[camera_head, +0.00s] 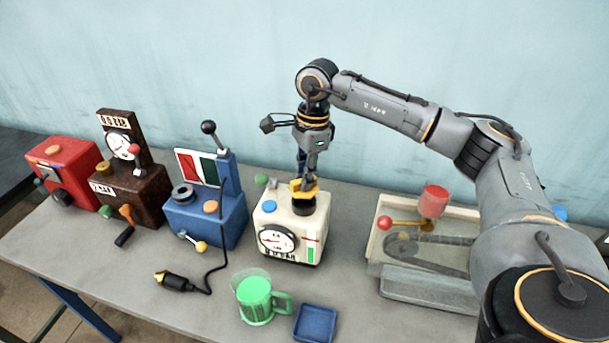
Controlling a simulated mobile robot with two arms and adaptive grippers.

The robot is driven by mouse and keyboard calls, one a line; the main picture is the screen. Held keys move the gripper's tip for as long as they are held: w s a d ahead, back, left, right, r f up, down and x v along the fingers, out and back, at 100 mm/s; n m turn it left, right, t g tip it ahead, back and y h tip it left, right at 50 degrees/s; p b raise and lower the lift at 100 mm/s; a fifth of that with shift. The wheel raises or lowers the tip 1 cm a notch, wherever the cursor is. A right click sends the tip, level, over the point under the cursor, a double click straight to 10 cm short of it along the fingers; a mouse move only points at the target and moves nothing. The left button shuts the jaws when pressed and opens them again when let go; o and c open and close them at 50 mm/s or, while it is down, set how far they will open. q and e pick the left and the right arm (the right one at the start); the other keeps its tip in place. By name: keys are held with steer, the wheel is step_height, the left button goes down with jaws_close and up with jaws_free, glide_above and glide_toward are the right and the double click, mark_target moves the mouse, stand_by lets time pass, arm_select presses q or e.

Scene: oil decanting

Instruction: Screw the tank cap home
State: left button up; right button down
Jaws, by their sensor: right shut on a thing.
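The cream tank (290,228) stands mid-table with a round dial on its front. A short black neck (304,205) rises from its top. My right gripper (304,184) points down over this neck and is shut on the yellow tank cap (302,192). The cap sits at the top of the neck and looks about level; the fingers partly hide it. I cannot tell whether a gap is left between cap and neck. My left gripper is not in view.
Left of the tank stand a blue unit (208,218) with a tall lever, a brown unit (135,195) and a red unit (68,168). In front are a green mug (254,297), a blue tray (315,322) and a cabled plug (172,281). A belt-drive box (420,285) stands right.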

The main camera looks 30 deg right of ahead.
steer(key=shift+f+b, duration=1.35)
steer(key=shift+f, duration=0.25)
steer(key=shift+r, duration=0.1)
